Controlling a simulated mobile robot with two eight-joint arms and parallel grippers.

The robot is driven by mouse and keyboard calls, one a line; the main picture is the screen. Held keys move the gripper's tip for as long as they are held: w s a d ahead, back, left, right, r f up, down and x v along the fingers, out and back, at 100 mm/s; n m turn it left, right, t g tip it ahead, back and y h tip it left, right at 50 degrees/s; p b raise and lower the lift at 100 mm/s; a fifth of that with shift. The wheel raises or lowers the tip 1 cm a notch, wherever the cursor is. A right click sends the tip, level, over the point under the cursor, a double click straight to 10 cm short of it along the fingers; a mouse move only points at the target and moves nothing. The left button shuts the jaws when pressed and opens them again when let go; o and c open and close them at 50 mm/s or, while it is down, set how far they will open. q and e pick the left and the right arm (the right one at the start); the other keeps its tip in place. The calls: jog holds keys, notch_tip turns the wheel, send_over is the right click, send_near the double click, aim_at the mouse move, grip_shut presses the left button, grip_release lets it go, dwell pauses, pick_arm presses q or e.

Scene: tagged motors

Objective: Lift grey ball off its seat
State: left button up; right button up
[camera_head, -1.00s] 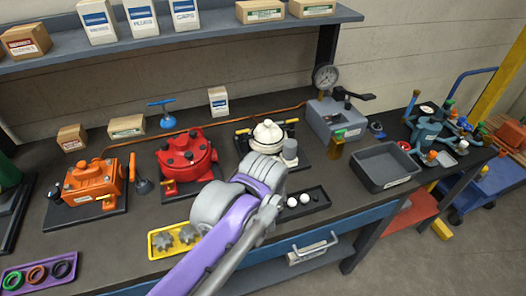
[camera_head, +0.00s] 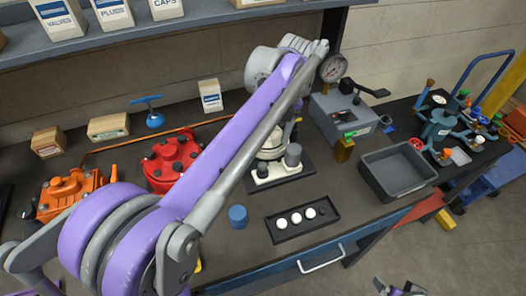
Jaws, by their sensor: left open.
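My left arm (camera_head: 235,130) comes in from the left and reaches up across the view to a grey joint (camera_head: 290,58) at the top. Its gripper jaws are hard to make out at the far end. A cut-off gripper-like part (camera_head: 400,289), probably mine, shows at the bottom edge.
A red motor (camera_head: 172,163) and an orange motor (camera_head: 70,194) stand to the left. A blue cylinder (camera_head: 238,217) stands left of the black tray. A grey bin (camera_head: 398,174) and a gauge unit (camera_head: 341,119) stand to the right. A shelf (camera_head: 190,29) runs along the back.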

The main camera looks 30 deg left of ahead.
pick_arm(q)
send_over(263, 163)
jog(key=w+d, duration=0.1)
notch_tip(263, 163, down, 5)
jog(key=shift+d, duration=0.1)
jog(key=shift+s+a+f, duration=0.15)
jog(key=shift+f, duration=0.75)
jog(key=shift+s+a+f, duration=0.15)
jog(key=shift+f, duration=0.75)
jog(key=shift+s+a+f, duration=0.15)
jog(key=shift+f, duration=0.75)
grip_shut()
